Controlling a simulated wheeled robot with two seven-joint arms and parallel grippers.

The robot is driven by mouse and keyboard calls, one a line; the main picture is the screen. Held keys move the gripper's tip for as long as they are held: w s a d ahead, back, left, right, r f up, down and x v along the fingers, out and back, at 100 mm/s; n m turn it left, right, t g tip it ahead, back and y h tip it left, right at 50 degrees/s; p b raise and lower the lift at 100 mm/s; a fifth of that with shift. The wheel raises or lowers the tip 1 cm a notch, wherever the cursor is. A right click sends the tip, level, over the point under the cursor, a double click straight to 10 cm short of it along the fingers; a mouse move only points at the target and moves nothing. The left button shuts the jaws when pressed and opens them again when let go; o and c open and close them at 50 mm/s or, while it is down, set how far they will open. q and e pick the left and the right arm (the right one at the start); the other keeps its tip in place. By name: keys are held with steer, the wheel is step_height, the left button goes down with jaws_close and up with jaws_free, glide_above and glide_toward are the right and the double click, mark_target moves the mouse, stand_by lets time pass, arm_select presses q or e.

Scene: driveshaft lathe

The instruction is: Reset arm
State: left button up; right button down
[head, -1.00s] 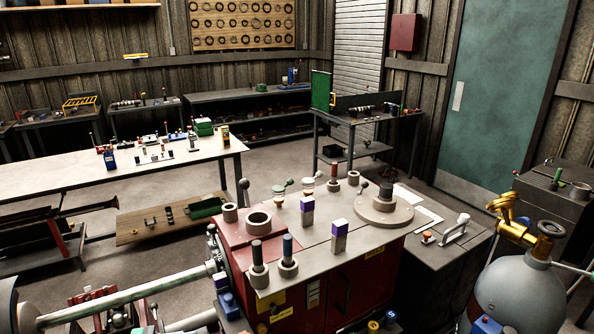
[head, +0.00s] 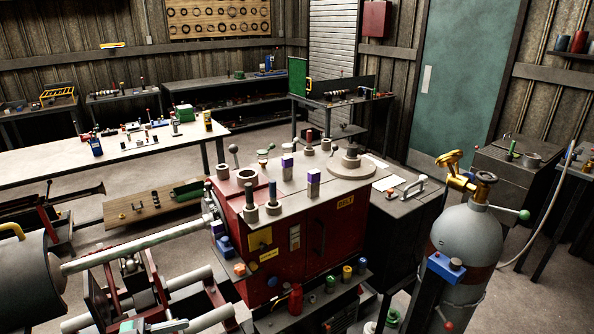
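Neither of my arms nor either gripper shows in the head view. The driveshaft lathe stands in front of me: a red headstock cabinet (head: 283,238) with a grey top (head: 290,190), and a long pale shaft (head: 135,244) running from its left side toward a dark cylinder (head: 22,282) at the left edge. Several round collars, pegs and two white-and-purple blocks stand on the cabinet's top. A round stepped disc (head: 351,168) sits at its back right.
A grey gas cylinder (head: 466,240) with a brass valve stands close on the right, with a blue box (head: 446,267) in front of it. A white-topped workbench (head: 60,168) is at the left. Open floor (head: 525,295) lies at the lower right.

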arm_select(q)
steer(key=w+d+f+n+t+y, duration=0.2)
steer(key=d+f+n+t+y, duration=0.5)
steer(key=d, duration=0.3)
steer(key=s+a+f+n+g+y, duration=0.2)
steer(key=s+a+g+y, duration=0.1)
steer(key=s, duration=0.3)
steer(key=s+a+f+n+g+y, duration=0.1)
steer(key=s+a+f+g+y, duration=0.25)
steer(key=s, duration=0.35)
steer(key=s+a+f+n+g+y, duration=0.2)
steer(key=s+g+y, duration=0.1)
steer(key=s, duration=0.3)
step_height(320, 180, down, 31)
steer(key=s+g, duration=0.1)
steer(key=g, duration=0.1)
steer(key=s+a+f, duration=0.2)
steer(key=s+f, duration=0.7)
steer(key=f, duration=0.1)
steer(key=s+a+f, duration=0.1)
steer(key=s+f, duration=0.8)
steer(key=s, duration=0.1)
steer(key=shift+s+a+f+g, duration=0.15)
steer(key=shift+a+f+g, duration=0.2)
steer(key=shift+a, duration=0.05)
arm_select(e)
steer(key=shift+w, duration=0.55)
